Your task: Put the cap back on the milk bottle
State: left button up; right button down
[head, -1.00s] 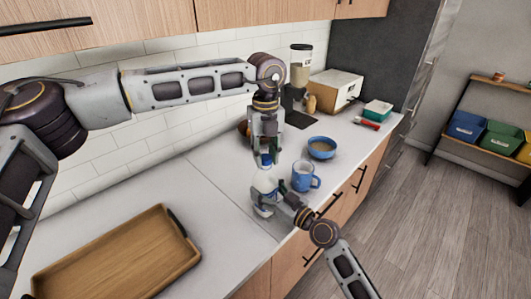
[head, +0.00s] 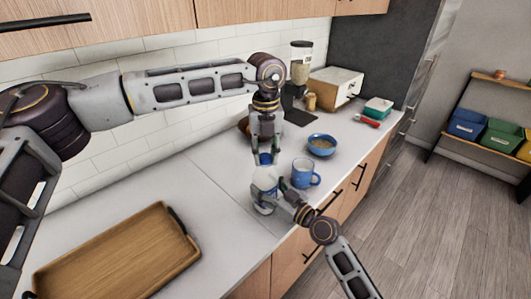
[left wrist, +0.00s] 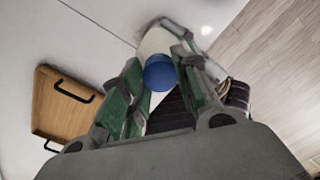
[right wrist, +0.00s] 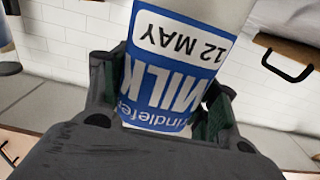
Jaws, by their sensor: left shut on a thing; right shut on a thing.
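The white milk bottle (head: 265,179) stands roughly upright near the counter's front edge; its blue and white MILK label fills the right wrist view (right wrist: 172,65). My right gripper (head: 266,200) is shut on the bottle's body from the front. My left gripper (head: 265,152) points down from above and is shut on the blue cap (left wrist: 159,74).
A blue mug (head: 303,175) stands close to the right of the bottle, with a blue bowl (head: 321,145) behind it. A wooden tray (head: 115,255) lies at the front left. The counter between tray and bottle is clear.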

pick_arm(q)
jog(key=m, duration=2.9)
jog(key=shift+w+m, duration=0.1)
jog(key=shift+m, duration=0.2)
jog(key=m, duration=0.5)
jog(key=shift+m, duration=0.3)
jog(key=m, duration=0.5)
jog(key=shift+f+m, duration=0.1)
jog(key=shift+m, duration=0.2)
jog(key=m, duration=0.5)
